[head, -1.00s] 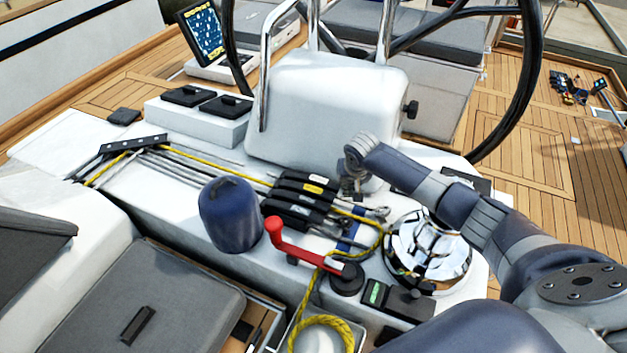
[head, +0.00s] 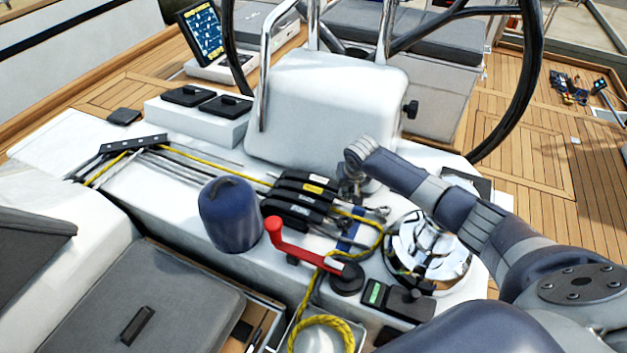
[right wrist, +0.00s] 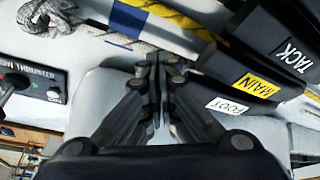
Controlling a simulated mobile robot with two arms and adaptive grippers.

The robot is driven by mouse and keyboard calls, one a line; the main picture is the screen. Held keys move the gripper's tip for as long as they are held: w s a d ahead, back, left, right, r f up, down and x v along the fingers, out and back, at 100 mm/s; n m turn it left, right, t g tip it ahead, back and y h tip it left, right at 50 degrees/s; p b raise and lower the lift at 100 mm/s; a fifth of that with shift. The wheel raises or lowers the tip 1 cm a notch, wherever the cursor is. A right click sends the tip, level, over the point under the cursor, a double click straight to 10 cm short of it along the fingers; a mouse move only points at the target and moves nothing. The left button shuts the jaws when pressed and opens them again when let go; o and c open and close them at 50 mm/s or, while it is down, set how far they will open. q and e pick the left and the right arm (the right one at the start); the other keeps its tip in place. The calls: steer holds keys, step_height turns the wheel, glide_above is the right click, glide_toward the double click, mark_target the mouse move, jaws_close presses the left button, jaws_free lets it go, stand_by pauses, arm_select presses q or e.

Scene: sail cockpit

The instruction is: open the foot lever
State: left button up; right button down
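The foot lever (right wrist: 207,113) is a black clutch handle with a white FOOT label. It is the nearest of the row to my gripper in the right wrist view and the farthest of the row in the head view (head: 303,177). It lies down like its neighbours. My right gripper (right wrist: 159,66) points down beside the foot lever, just left of it in the wrist view. Its fingers are together with nothing visible between them; whether they touch the lever I cannot tell. In the head view the gripper (head: 350,188) is partly hidden by its arm. My left gripper is out of view.
The main lever (right wrist: 253,88) and tack lever (right wrist: 285,52) lie alongside. A yellow rope (head: 215,167) runs past the clutches. A red-handled winch handle (head: 300,252), blue-covered winch (head: 231,213) and chrome winch (head: 432,250) stand nearby. The white pedestal (head: 325,105) rises behind.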

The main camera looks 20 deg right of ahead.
steer(key=shift+w+a, duration=0.2)
stand_by(0.3)
steer(key=shift+w+a+r+p, duration=0.15)
steer(key=shift+w+r+p, duration=0.05)
steer(key=shift+r+p, duration=0.85)
steer(key=shift+a+r, duration=0.1)
steer(key=shift+w+a+r+p, duration=0.15)
steer(key=shift+r+p, duration=0.3)
steer(key=shift+w+a+r+p, duration=0.1)
steer(key=shift+w+r+p, duration=0.05)
steer(key=shift+r+p, duration=0.25)
